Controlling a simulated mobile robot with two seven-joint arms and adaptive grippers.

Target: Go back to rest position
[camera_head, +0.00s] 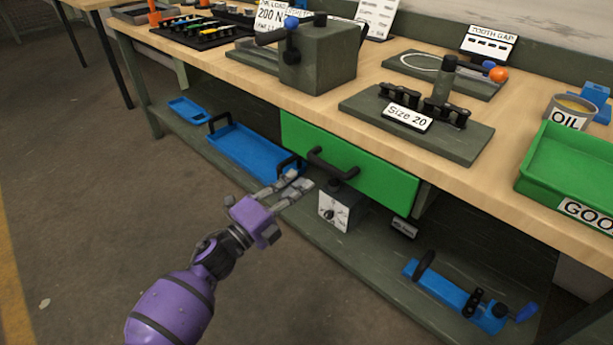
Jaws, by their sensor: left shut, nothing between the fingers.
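My left gripper (297,184) comes in from the lower left on my purple arm. Its fingers are together with nothing between them. The fingertips are in front of the green drawer (385,178), near the left end of its black handle (333,165). I cannot tell whether they touch the handle. The drawer is under the workbench top, and I cannot tell whether it is fully closed. My right gripper is not in view.
The workbench (330,116) carries a grey box fixture (318,58), a "Size 20" plate (408,117) and a green bin (570,165). The lower shelf (375,255) holds a blue tray (250,152), a dial box (337,207) and a blue tool (455,297). The floor at left is clear.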

